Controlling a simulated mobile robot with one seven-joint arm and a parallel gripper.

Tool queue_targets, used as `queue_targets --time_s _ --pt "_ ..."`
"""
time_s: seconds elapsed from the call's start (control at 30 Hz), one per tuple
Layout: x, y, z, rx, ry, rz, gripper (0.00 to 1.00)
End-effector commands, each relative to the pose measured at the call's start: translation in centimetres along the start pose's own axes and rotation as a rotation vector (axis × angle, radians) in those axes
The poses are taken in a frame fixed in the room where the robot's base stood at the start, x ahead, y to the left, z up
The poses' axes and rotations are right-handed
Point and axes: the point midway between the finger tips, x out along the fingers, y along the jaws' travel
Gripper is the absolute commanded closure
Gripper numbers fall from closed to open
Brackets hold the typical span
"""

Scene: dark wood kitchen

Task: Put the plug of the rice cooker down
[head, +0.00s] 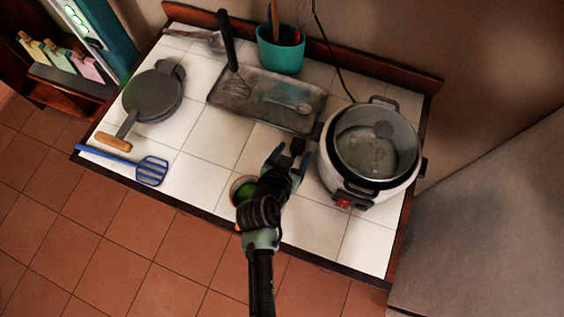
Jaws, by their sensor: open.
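The rice cooker (341,175), white with a glass lid and a red switch, stands at the right of the tiled counter. A small dark block (297,146), which looks like its plug, is at the fingertips of my gripper (292,153), just left of the cooker. My gripper is open, low over the counter. I cannot tell whether the fingers touch the block or whether it rests on the tiles. A thin dark cord (332,62) runs down the wall to behind the cooker; its link to the block is not visible.
A metal tray (225,98) with utensils lies behind my gripper, with a teal pot (281,56) beyond. A bowl with something green (242,187) is partly hidden by my arm. A grey pan (153,95) and blue spatula (152,171) lie left. Tiles at the front right are clear.

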Motion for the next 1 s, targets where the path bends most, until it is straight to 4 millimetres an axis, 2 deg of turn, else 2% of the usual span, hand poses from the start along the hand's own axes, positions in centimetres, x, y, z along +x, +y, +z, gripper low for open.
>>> queue_targets --time_s 0.4,0.6,0.73,0.93,1.0 --pt "-7.4 0.0 0.3 0.002 -0.001 -0.002 0.29" --pt "-10.3 0.0 0.3 0.000 -0.001 -0.002 0.29" --pt "-11.4 -0.1 0.1 -0.001 0.000 -0.002 0.29" --pt "-11.9 -0.1 0.0 0.000 0.002 -0.002 0.29" --pt "-11.8 -0.2 -1.0 0.003 0.020 -0.008 0.29"
